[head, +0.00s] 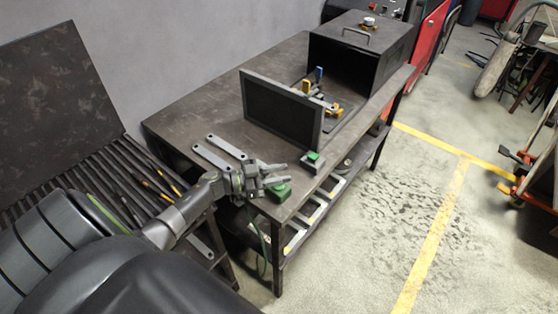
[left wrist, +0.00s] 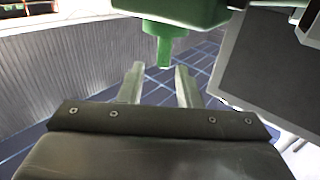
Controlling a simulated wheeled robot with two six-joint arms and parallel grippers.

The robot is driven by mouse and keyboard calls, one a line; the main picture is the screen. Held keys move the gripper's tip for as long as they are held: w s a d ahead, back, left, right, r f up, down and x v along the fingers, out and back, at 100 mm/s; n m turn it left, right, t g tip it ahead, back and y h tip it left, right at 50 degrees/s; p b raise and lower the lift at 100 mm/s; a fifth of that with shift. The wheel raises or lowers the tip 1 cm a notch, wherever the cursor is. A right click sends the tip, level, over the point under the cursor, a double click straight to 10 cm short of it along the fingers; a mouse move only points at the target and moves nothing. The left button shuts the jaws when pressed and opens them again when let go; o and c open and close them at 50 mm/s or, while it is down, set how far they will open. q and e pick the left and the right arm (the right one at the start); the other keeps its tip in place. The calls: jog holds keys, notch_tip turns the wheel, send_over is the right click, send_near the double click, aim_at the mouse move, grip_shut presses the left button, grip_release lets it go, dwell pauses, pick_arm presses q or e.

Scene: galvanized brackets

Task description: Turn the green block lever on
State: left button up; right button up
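The green block (head: 280,192) is at the near corner of the workbench, just beside my left gripper (head: 281,173) in the head view. In the left wrist view a green block (left wrist: 185,12) fills the top edge, with a green stub, possibly its lever (left wrist: 164,42), pointing down from it. My left gripper (left wrist: 158,74) is open there, its two fingers apart with nothing held between them. The stub appears near the fingertips; contact cannot be told. In the head view I cannot make out the lever. My right gripper is not in view.
The dark workbench (head: 200,120) carries flat grey brackets (head: 212,155), a small box with a green top (head: 313,161), an upright dark panel (head: 283,112), and a black open-fronted box (head: 365,50). A wall stands behind.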

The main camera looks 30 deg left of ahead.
pick_arm(q)
notch_tip(320, 180, up, 6)
jog(key=shift+r, duration=0.25)
